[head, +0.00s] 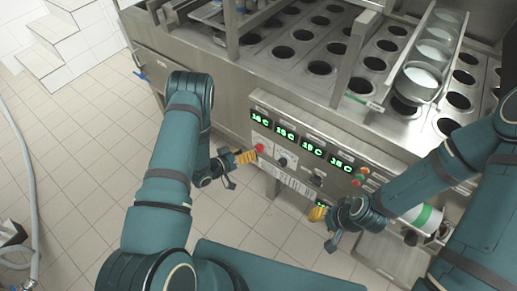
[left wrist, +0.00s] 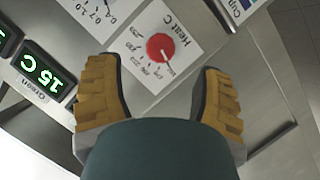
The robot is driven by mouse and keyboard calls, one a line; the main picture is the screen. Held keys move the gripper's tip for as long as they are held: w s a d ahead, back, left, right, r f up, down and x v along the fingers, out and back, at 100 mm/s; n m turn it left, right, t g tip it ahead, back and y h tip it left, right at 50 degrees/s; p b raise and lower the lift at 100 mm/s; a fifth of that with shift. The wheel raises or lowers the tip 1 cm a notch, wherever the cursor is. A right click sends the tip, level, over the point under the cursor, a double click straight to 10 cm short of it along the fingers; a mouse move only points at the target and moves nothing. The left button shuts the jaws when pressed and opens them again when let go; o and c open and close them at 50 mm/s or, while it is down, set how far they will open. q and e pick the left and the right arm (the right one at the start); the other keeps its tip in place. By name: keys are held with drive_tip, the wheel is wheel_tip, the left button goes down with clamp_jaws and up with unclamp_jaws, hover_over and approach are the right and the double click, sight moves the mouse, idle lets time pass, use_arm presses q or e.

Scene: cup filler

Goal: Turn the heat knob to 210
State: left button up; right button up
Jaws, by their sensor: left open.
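The heat knob (head: 260,147) is a round red knob on the front panel of the steel machine. In the left wrist view the knob (left wrist: 160,47) sits on a white dial plate (left wrist: 150,88) marked "Heat C", with small numbers around it that are hard to read. My left gripper (head: 240,168) is open and empty in front of the panel. In the left wrist view its two yellow-padded fingers (left wrist: 158,88) are spread, with the knob between and beyond them, apart from both. My right gripper (head: 323,229) is open and empty, lower and to the right.
Green lit displays (head: 286,134) run along the panel above the knobs; the nearest one (left wrist: 42,74) reads about 15 C. Dark knobs (head: 282,162) are right of the red one. Tiled floor (head: 90,180) is open at left.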

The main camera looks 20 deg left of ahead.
sight(257, 149)
use_arm(q)
drive_tip(key=x, duration=0.6)
drive_tip(key=shift+w+d+b, duration=0.1)
drive_tip(key=shift+w+b, duration=0.15)
drive_tip(key=shift+b, duration=0.15)
clamp_jaws()
